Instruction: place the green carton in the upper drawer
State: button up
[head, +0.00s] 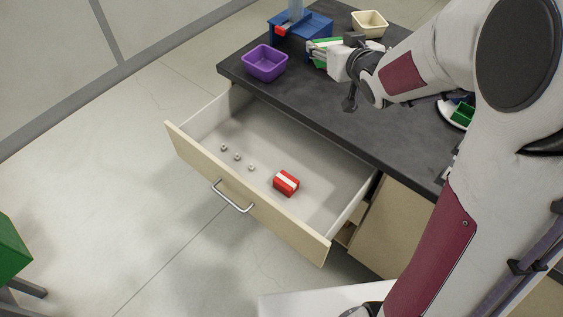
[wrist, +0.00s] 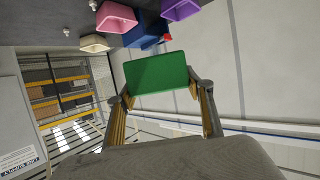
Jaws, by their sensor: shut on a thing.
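The green carton (wrist: 157,73) is held between the two fingers of my gripper (wrist: 160,92) in the wrist view, its broad green face toward the camera. In the head view my gripper (head: 330,56) is above the dark worktop, and the green carton (head: 322,43) shows only in part behind its fingers. The upper drawer (head: 217,187) is pulled open below and in front of the worktop. The gripper and carton are apart from it, up and to the right in the picture.
Inside the drawer lie a red carton with a white stripe (head: 286,183) and three small metal pieces (head: 237,157). A purple bin (head: 265,63), a blue stand (head: 314,21) and a cream bin (head: 369,24) are on the worktop. The drawer has bare floor around its contents.

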jog(key=shift+s+a+r+n+y, duration=0.3)
jog(key=shift+s+r+n+y, duration=0.25)
jog(key=shift+n+y, duration=0.35)
jog(key=s+a+f+n+g+y, duration=0.2)
jog(key=s+n+y, duration=0.1)
jog(key=s, duration=0.3)
jog(key=s+a+f+n+g+y, duration=0.1)
jog(key=s+f+n+g+y, duration=0.15)
jog(key=s, duration=0.35)
notch_tip(320, 180, down, 25)
jog(key=shift+w+f+t, duration=0.2)
jog(key=shift+w+t, duration=0.15)
jog(key=shift+a+f, duration=0.1)
dwell(0.6)
jog(key=shift+f, duration=2.8)
jog(key=shift+f, duration=2.1)
